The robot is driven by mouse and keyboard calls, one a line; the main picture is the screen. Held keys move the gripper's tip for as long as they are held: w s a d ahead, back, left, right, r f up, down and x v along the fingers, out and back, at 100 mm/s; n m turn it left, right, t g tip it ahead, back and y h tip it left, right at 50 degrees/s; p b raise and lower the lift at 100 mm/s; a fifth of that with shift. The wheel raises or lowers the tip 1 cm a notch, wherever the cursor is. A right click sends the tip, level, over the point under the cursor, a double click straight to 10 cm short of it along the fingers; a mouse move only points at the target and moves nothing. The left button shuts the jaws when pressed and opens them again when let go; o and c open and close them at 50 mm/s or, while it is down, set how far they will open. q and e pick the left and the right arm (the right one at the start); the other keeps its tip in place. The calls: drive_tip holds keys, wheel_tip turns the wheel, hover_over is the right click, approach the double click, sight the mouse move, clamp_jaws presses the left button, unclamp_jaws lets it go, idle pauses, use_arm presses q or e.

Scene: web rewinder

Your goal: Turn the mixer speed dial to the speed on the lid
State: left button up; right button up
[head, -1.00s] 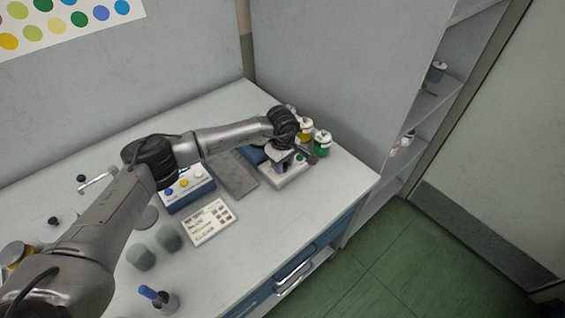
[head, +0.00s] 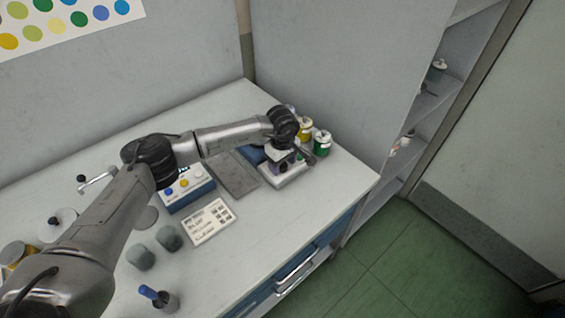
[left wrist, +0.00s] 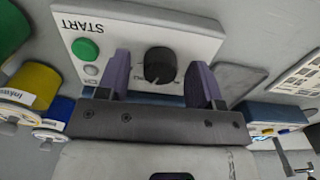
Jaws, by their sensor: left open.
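The mixer (head: 288,178) is a pale box near the right end of the bench. The left wrist view shows its face with a green START button (left wrist: 86,50), a small grey button below it and a black speed dial (left wrist: 159,66) with a pale pointer mark. My left gripper (left wrist: 164,78) is open, its two purple fingers on either side of the dial, with gaps showing between fingers and dial. In the head view my left gripper (head: 287,160) is over the mixer, and my wrist hides much of it. No speed on a lid is readable. My right gripper is not in view.
Jars with green (head: 322,143) and yellow (head: 305,129) bands stand close beside the mixer. A blue box with coloured buttons (head: 188,190), a grey pad (head: 236,174) and a printed card (head: 209,221) lie to its left.

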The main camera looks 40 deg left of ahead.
use_arm(q)
wheel_tip(320, 180, up, 14)
drive_tip(key=p, duration=0.2)
drive_tip(key=shift+p, duration=0.4)
drive_tip(key=shift+f, duration=0.1)
idle(0.4)
